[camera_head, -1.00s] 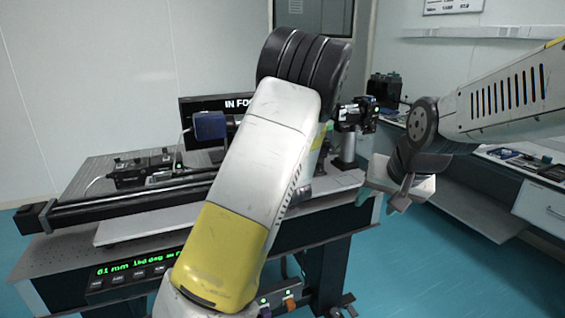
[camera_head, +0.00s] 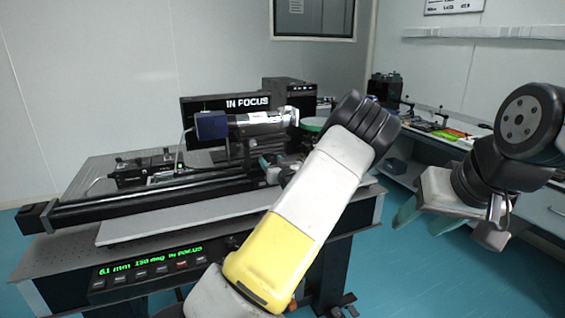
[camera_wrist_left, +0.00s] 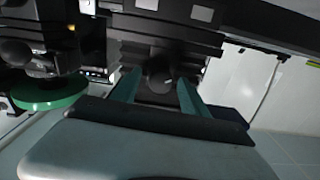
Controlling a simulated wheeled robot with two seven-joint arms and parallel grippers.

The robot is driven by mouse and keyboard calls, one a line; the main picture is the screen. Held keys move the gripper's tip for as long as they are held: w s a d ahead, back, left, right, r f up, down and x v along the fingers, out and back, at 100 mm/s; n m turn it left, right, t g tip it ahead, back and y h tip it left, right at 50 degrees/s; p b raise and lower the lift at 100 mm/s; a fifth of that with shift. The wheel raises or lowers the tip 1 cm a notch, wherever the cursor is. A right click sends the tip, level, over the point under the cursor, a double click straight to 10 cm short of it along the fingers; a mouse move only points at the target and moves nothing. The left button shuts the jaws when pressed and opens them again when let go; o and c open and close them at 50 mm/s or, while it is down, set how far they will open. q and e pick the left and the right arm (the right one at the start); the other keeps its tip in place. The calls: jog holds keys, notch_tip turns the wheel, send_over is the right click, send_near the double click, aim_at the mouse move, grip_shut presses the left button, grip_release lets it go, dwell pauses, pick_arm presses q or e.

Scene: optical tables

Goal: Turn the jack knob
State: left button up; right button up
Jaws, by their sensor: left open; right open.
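In the left wrist view a dark round knob (camera_wrist_left: 160,72), which looks like the jack knob, sits on the front of a black stage block. My left gripper (camera_wrist_left: 157,86) is open, with one teal finger on each side of the knob. I cannot tell whether the fingers touch it. In the head view my left gripper (camera_head: 270,164) is small and partly hidden at the rail below the camera-like device, and the knob cannot be made out there. My right gripper (camera_head: 422,212) is open and empty, off to the right over the floor.
A blue and silver device (camera_head: 245,124) stands above the black rail (camera_head: 150,199) on the optical table (camera_head: 60,250). A monitor (camera_head: 195,104) behind reads IN FOCUS. A green disc (camera_wrist_left: 48,92) is left of my left gripper. A side bench (camera_head: 455,135) stands right.

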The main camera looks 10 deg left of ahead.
pick_arm(q)
jog(key=shift+w+a, duration=0.2)
jog(key=shift+c, duration=0.4)
grip_shut()
jog(key=shift+m, duration=0.7)
jog(key=shift+o, duration=0.4)
grip_release()
